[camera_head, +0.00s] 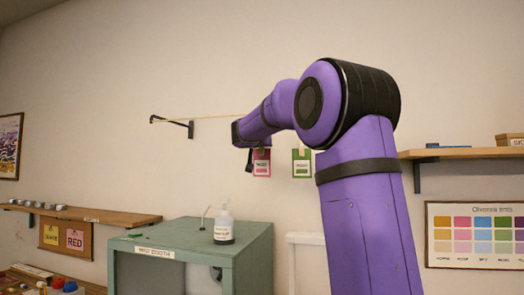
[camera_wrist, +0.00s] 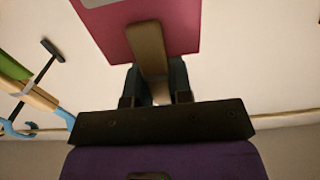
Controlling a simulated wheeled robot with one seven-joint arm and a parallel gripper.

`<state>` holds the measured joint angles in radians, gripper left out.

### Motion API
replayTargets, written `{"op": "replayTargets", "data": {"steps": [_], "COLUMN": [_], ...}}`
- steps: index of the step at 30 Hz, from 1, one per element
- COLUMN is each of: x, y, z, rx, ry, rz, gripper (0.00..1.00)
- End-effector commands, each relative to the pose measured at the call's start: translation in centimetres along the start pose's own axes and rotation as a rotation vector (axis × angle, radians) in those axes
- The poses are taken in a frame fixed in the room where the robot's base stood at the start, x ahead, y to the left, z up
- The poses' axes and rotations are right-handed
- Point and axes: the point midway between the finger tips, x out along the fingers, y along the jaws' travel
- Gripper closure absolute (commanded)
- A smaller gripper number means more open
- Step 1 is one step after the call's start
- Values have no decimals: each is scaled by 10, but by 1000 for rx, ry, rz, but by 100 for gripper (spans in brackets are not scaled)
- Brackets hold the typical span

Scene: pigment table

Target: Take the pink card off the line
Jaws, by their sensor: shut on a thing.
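The pink card (camera_head: 262,163) hangs upright below the end of my arm in the head view. In the wrist view the pink card (camera_wrist: 190,25) fills the top middle, with a tan clip (camera_wrist: 150,50) on it. My gripper (camera_wrist: 155,80) is shut on this clip, its dark fingers on either side. The gripper also shows in the head view (camera_head: 250,158), partly hidden by my wrist. The line (camera_head: 215,118) runs from a black wall bracket (camera_head: 172,125) to behind my arm. Whether the clip still touches the line cannot be told.
A green card (camera_head: 302,163) hangs close to the right of the pink one. Below stands a green cabinet (camera_head: 250,242) with a white bottle (camera_head: 224,228) on top. A wooden shelf (camera_head: 80,214) is at left, another (camera_head: 465,153) at right.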

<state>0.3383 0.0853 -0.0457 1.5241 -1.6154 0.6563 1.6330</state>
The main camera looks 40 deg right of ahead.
Motion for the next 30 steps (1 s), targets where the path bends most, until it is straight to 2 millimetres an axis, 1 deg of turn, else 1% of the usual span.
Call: {"op": "replayTargets", "data": {"steps": [3,8,19,30], "x": [0,0,0,-17], "y": [-1,0,0,0], "z": [-11,-14,-28,-27], "rx": [1,0,0,0], "ry": [2,1,2,1], "rz": [-1,0,0,-1], "gripper": [99,99,99,99]}}
